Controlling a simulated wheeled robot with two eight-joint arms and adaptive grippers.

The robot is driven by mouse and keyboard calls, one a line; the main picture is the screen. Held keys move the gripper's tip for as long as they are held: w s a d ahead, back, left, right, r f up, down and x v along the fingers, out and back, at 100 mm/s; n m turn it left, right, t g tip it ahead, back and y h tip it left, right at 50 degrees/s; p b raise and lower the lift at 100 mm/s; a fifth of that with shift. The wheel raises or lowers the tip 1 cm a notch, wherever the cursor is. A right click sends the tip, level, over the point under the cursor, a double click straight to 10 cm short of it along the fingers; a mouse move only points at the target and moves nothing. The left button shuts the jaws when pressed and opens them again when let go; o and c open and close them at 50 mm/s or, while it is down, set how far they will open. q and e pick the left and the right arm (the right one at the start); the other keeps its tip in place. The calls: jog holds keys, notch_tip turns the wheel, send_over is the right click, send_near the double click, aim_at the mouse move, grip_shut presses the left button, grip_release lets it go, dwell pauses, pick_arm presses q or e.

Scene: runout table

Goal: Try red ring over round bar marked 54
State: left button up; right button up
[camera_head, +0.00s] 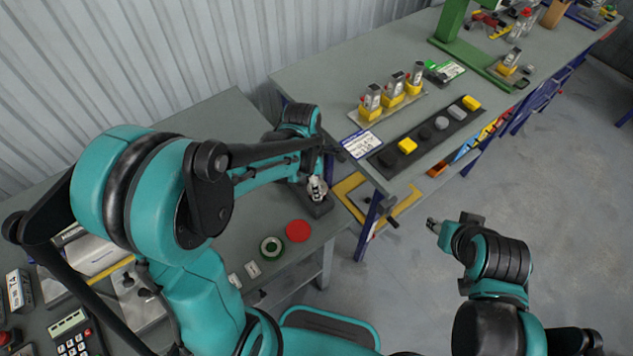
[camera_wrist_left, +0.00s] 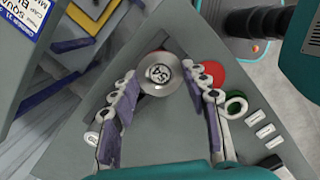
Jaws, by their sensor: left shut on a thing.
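My left gripper (camera_wrist_left: 162,82) is shut on a grey metal ring, the red ring (camera_wrist_left: 146,84), with a little red at its far edge. The round bar marked 54 (camera_wrist_left: 160,72) shows its numbered end face inside the ring's outline, upside down in the left wrist view. I cannot tell whether the ring is around the bar or just above it. In the head view my left gripper (camera_head: 316,182) is over a dark block (camera_head: 318,208) at the bench corner, and my arm hides part of it. My right gripper (camera_head: 434,226) is over the floor, away from the bench; its jaw opening is unclear.
A bare red disc (camera_head: 298,231) and a green ring (camera_head: 271,247) lie near the block on the grey bench. A second table (camera_head: 300,82) holds yellow-based gauges (camera_head: 393,90) and a dark strip (camera_head: 425,136) of parts. Open floor lies at right.

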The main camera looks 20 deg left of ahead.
pick_arm(q)
jog(key=o, duration=1.3)
jog(key=shift+r, duration=0.1)
notch_tip(320, 180, up, 12)
jog(key=a, duration=0.1)
jog(key=shift+s+a+f+m+t+y+b, duration=0.4)
jog(key=shift+s+f+m+t+b, duration=1)
jog(key=shift+m, duration=2.2)
jog(key=shift+s+a+f+m+t+y+b, duration=0.1)
jog(key=shift+s+a+f+m+t+b, duration=0.7)
jog(key=shift+s+f+m+b, duration=1.95)
jog(key=shift+s+a+f+m+t+y+b, duration=0.2)
jog(key=shift+s+a+f+m+t+b, duration=0.65)
jog(key=shift+m, duration=3.6)
jog(key=shift+s+d+f+t, duration=0.1)
jog(key=shift+d+f+t, duration=0.1)
jog(key=shift+d+t, duration=0.15)
